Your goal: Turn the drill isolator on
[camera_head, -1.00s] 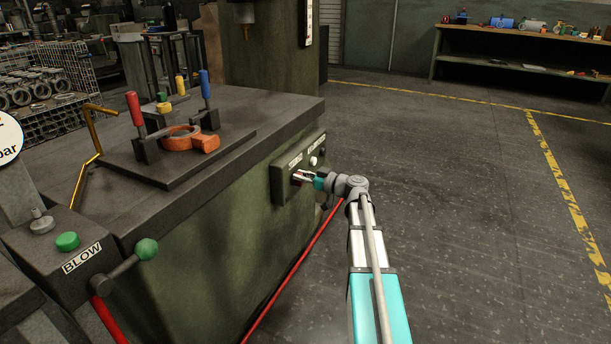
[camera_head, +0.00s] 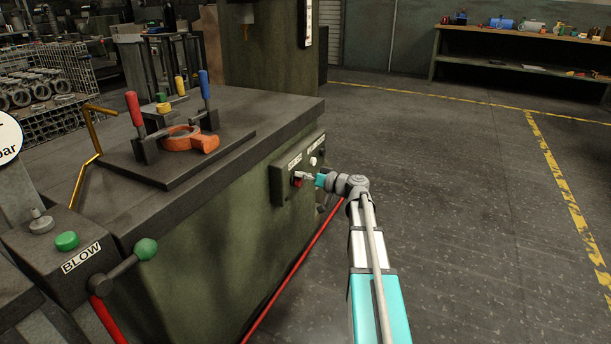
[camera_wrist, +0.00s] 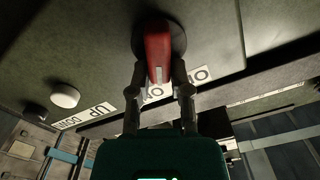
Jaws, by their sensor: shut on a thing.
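The isolator's red handle (camera_wrist: 157,52) sits on a round dark base on the panel, at the top middle of the wrist view. It shows as a small red patch (camera_head: 297,183) in the head view. My gripper (camera_wrist: 158,72) has one finger on each side of the handle and is shut on it. In the head view my gripper (camera_head: 304,177) reaches the panel (camera_head: 284,185) from the right. White labels (camera_wrist: 158,92) with partly hidden lettering lie behind the fingers. The handle's exact angle is hard to tell in the head view.
The green cabinet (camera_head: 215,245) carries a clamp fixture with an orange casting (camera_head: 186,140). The floor to the right is clear.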

